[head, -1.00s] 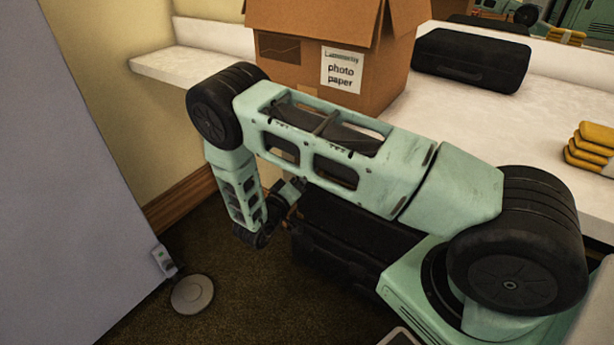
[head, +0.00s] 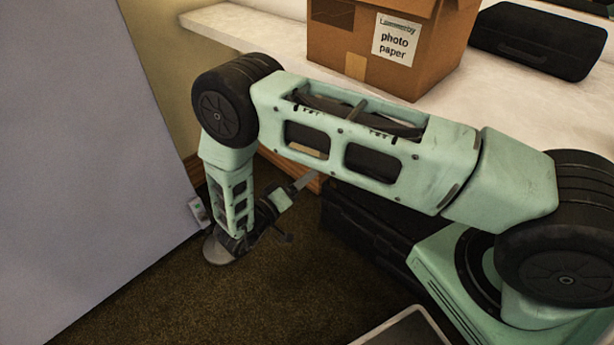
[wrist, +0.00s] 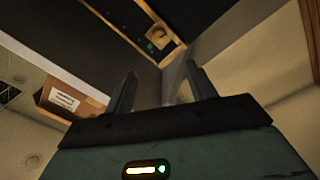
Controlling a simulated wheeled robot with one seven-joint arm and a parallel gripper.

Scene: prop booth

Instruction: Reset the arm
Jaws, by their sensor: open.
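My gripper (wrist: 160,88) is open and empty in the wrist view, its two dark fingers apart with nothing between them. In the head view my arm reaches left from its base and bends down at the elbow. The gripper end there is low, above the dark carpet, and partly hidden behind my own arm links. No object touches the fingers in the wrist view.
A cardboard box labelled photo paper (head: 350,65) stands on the pale counter (head: 235,25). A black case (head: 540,40) lies to its right. A grey panel (head: 80,170) fills the left.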

